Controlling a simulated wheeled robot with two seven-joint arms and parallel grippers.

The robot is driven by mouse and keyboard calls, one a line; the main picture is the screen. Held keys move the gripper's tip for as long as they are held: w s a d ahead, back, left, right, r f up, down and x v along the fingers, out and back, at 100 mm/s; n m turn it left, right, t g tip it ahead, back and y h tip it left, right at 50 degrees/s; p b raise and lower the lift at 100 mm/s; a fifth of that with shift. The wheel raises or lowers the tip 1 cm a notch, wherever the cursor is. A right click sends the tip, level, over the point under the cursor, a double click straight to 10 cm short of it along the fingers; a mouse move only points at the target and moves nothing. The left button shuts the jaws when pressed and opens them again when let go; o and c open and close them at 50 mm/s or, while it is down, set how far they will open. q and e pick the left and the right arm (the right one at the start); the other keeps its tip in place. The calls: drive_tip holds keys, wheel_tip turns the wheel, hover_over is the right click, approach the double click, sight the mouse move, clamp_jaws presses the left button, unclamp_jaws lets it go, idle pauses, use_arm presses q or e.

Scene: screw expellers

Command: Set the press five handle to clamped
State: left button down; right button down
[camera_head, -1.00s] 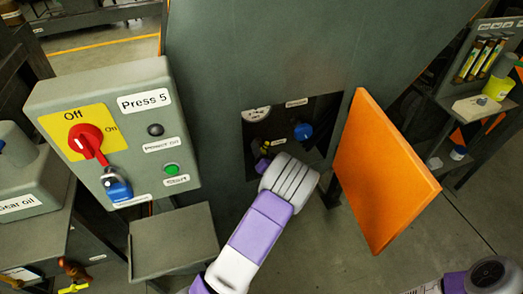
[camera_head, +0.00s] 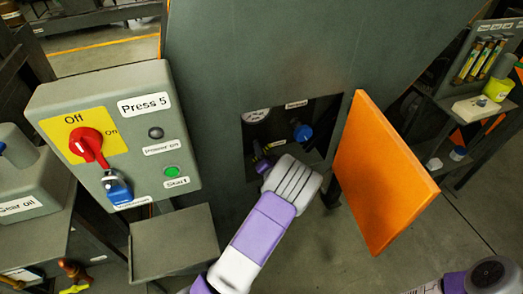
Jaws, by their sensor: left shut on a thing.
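The Press 5 body (camera_head: 270,50) has a dark open recess (camera_head: 318,108) in its front. My left gripper (camera_head: 262,162) reaches into the lower left of the recess and is shut on what seems to be the press five handle. The handle is mostly hidden by my gripper and the dark shade, so I cannot read its position. My right gripper is not in view.
An orange door (camera_head: 385,170) stands open right of the recess, close to my left wrist. A grey control box (camera_head: 140,95) with a red switch (camera_head: 88,143), blue padlock (camera_head: 117,188) and green start button (camera_head: 172,172) is at left. A grey shelf (camera_head: 175,243) is below it.

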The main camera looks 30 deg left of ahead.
use_arm(q)
drive_tip(key=m+p, duration=0.2)
drive_tip(key=m, duration=0.1)
drive_tip(key=shift+r, duration=0.15)
drive_tip(key=m+p, duration=0.1)
drive_tip(key=m, duration=0.2)
drive_tip(key=m+p, duration=0.1)
drive_tip(key=m, duration=0.2)
drive_tip(key=shift+m, duration=1.5)
drive_tip(key=shift+f, duration=0.2)
drive_tip(key=c, duration=1)
unclamp_jaws()
drive_tip(key=shift+o, duration=0.2)
